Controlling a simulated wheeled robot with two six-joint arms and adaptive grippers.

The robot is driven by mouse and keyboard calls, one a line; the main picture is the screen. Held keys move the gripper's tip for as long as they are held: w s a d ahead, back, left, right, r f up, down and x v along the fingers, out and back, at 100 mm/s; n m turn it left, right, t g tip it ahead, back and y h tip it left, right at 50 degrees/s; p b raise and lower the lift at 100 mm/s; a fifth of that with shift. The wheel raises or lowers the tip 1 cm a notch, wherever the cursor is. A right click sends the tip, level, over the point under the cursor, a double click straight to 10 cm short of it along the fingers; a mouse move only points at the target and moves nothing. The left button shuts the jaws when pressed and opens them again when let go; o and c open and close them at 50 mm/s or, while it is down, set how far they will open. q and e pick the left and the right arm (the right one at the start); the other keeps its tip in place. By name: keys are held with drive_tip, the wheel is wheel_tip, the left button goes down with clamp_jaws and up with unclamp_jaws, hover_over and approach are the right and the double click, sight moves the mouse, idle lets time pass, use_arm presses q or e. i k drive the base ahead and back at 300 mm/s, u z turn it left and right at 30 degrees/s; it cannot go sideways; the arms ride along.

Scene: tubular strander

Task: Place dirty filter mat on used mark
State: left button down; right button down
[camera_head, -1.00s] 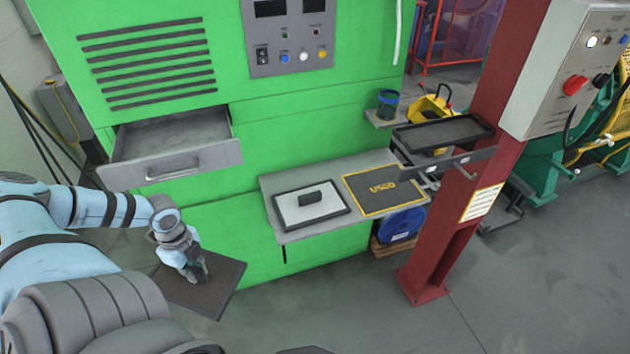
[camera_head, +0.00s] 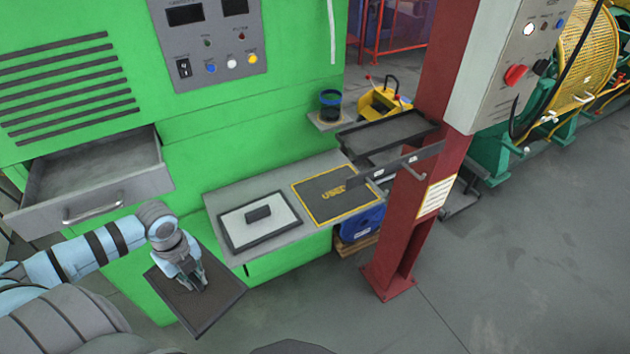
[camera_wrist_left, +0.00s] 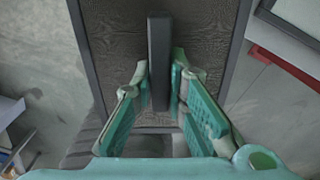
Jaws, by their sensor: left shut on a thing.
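The dirty filter mat (camera_head: 222,293) is a dark square panel with a raised bar handle. My left gripper (camera_head: 192,283) is shut on that handle and holds the mat in the air, in front of the bench and to its left. In the left wrist view the dark handle (camera_wrist_left: 159,60) stands between the two green fingers (camera_wrist_left: 160,95), with the mat's brown face (camera_wrist_left: 115,45) behind. The used mark (camera_head: 336,196) is a dark rectangle with a yellow border and the word USED, on the right of the grey bench. My right gripper is not in view.
A white filter mat (camera_head: 258,221) with a dark frame and handle lies on the bench (camera_head: 222,197), left of the mark. An open drawer (camera_head: 95,200) sticks out at left. A dark tray (camera_head: 390,135) and a red column (camera_head: 425,150) stand right of the mark.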

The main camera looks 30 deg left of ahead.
sight(320, 184)
drive_tip(key=i, duration=1.2)
